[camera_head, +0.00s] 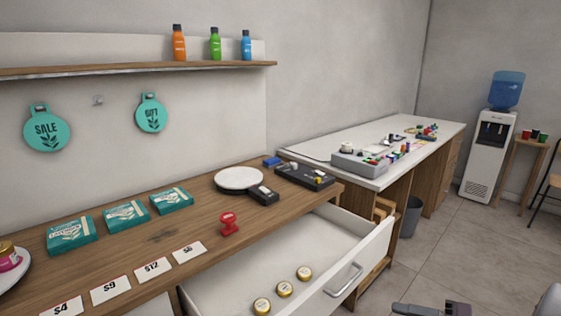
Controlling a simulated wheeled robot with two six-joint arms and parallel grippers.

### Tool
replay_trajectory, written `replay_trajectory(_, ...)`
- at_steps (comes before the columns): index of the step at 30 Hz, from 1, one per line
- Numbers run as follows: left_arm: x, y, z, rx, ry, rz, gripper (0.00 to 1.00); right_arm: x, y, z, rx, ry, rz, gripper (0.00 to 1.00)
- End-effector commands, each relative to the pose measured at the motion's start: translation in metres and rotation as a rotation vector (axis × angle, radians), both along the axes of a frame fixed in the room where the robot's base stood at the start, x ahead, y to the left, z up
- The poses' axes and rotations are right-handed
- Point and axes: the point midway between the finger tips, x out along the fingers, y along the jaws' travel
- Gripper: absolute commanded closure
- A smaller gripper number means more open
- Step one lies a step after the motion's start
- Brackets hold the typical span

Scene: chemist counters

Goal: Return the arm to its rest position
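A dark grey part of my own arm (432,309) shows at the bottom edge, right of the open drawer. It appears to belong to my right arm, and a lighter grey part (548,302) shows at the bottom right corner. The frame cuts both off, so I cannot make out the fingertips or whether anything is held. My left arm and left gripper are not in view.
The white drawer (235,277) is pulled open under the wooden counter (130,247), with several gold-lidded jars inside. A red stamp (229,224), price cards and teal boxes lie on the counter. A white counter (300,150) stands behind.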

Motion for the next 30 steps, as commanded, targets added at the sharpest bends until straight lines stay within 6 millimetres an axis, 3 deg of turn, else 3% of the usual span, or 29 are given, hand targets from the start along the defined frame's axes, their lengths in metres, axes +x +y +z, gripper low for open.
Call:
replay_trajectory(4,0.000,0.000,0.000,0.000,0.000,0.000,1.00,0.009,0.060,0.012,-0.040,-0.003,0.187,0.68)
replay_trajectory(8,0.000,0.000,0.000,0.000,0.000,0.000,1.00,-0.002,0.126,0.012,-0.117,0.028,0.402,0.68)
replay_trajectory(12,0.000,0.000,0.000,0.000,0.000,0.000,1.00,-0.042,0.195,-0.007,-0.280,0.136,0.666,0.68)
replay_trajectory(15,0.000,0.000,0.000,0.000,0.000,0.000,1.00,-0.078,0.221,-0.029,-0.450,0.226,0.815,0.68)
replay_trajectory(19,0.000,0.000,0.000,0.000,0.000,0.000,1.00,-0.117,0.224,-0.059,-0.712,0.315,0.922,0.68)
replay_trajectory(22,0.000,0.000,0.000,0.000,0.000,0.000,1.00,-0.132,0.208,-0.082,-0.949,0.349,0.922,0.68)
replay_trajectory(26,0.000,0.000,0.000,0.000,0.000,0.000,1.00,-0.124,0.173,-0.104,-1.177,0.369,0.769,0.68)
replay_trajectory(29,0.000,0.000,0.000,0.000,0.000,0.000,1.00,-0.105,0.150,-0.116,-1.270,0.377,0.589,0.68)
replay_trajectory(30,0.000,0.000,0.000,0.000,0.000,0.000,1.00,-0.089,0.146,-0.115,-1.282,0.367,0.497,0.68)
